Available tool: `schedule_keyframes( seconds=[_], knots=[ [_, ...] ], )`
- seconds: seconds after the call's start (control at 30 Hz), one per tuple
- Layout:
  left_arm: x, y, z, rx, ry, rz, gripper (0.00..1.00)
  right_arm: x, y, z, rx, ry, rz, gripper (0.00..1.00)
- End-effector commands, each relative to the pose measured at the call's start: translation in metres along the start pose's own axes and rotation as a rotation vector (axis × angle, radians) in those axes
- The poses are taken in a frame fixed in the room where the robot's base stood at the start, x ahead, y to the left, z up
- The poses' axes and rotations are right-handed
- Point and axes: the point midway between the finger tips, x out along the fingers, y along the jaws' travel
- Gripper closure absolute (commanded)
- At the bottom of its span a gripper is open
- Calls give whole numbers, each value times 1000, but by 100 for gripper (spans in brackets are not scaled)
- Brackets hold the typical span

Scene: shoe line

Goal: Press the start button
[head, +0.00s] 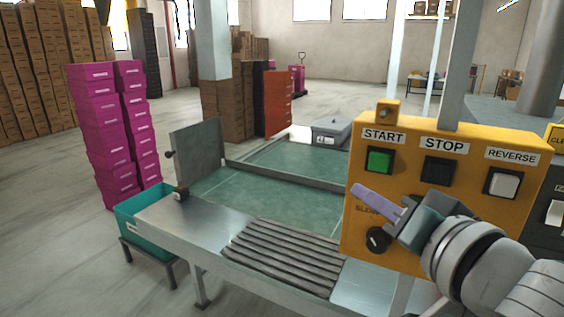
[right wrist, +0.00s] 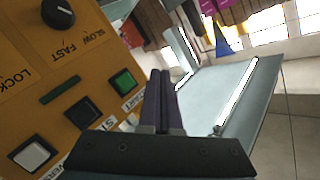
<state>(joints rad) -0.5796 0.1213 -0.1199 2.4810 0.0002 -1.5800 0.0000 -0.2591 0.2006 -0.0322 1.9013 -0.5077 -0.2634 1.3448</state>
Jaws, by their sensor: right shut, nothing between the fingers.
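The green start button (head: 379,160) sits under the START label at the upper left of the yellow control panel (head: 412,160). It also shows in the right wrist view (right wrist: 122,82), just left of the fingers. My right gripper (head: 360,190) is shut and empty, its fingers pointing left in front of the panel, below the start button in the head view. In the right wrist view its closed fingertips (right wrist: 161,74) are to the right of the green button and look apart from it. My left gripper is not in view.
The black stop button (head: 440,170), white reverse button (head: 502,184) and black speed knob (head: 378,239) share the panel. A conveyor with grey rollers (head: 283,257) and a green belt (head: 290,200) lies left. A teal bin (head: 146,239) and stacked magenta boxes (head: 118,130) stand farther left.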

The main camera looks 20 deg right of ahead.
Motion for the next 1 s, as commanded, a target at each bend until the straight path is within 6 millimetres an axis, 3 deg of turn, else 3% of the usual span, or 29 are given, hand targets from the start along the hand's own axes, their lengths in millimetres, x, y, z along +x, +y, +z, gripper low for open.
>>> schedule_keyframes(
  seconds=[0.33,0.8,1.0],
  knots=[
    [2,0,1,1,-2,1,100,7,5,-4,-3,-1,-1,100],
    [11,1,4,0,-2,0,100,50,37,-36,-2,0,1,100],
    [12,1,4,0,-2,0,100,60,43,-43,-2,0,0,100]
  ],
)
